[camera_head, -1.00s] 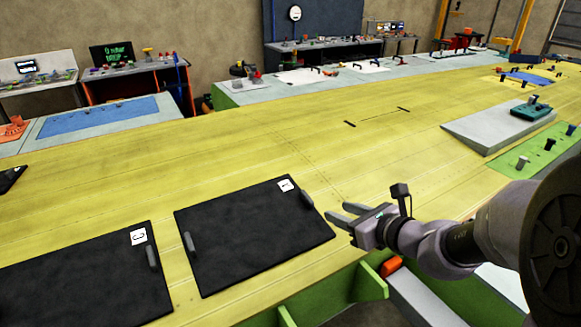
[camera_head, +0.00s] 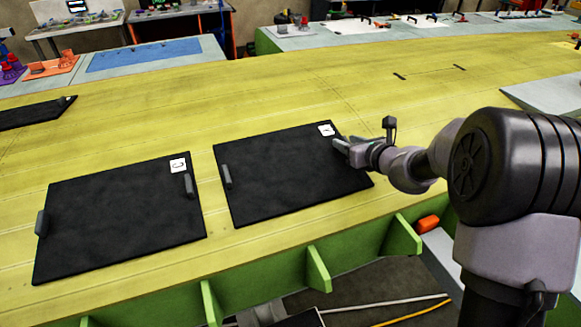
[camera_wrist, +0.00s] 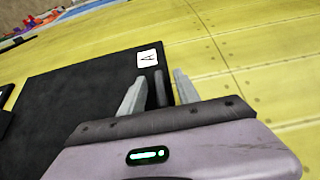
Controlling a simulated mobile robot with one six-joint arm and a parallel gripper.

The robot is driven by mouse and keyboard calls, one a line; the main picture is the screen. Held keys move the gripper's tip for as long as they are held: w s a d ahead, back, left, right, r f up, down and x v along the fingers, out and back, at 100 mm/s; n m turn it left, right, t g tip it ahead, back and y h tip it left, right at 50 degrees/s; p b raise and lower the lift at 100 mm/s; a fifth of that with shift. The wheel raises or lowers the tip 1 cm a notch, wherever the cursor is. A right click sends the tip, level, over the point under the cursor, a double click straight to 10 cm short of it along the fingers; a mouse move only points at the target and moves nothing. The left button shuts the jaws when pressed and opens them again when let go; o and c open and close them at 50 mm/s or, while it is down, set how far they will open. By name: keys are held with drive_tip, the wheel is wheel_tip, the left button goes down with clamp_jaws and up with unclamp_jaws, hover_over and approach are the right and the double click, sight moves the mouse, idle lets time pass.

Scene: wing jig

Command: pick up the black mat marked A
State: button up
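The black mat marked A (camera_head: 285,185) lies flat on the yellow wing surface, its white label at the far right corner. In the wrist view the mat (camera_wrist: 75,95) shows beside and ahead of my gripper, its label reading A. It has a dark upright handle at each end; the left one (camera_head: 226,177) stands free. My gripper (camera_head: 340,147) is at the right end. In the wrist view my gripper (camera_wrist: 162,75) is open, its two grey fingers on either side of the right handle (camera_wrist: 163,88). Gaps show between handle and fingers. In the head view the gripper hides this handle.
A second black mat, apparently marked C (camera_head: 115,220), lies just left, with a narrow gap between. Another dark mat (camera_head: 35,113) is at the far left. Green ribs (camera_head: 318,268) line the near edge of the wing. The surface behind the mats is clear.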

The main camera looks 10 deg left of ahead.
drive_tip(key=shift+c, duration=0.5)
clamp_jaws()
drive_tip(key=shift+r, duration=0.1)
idle(0.8)
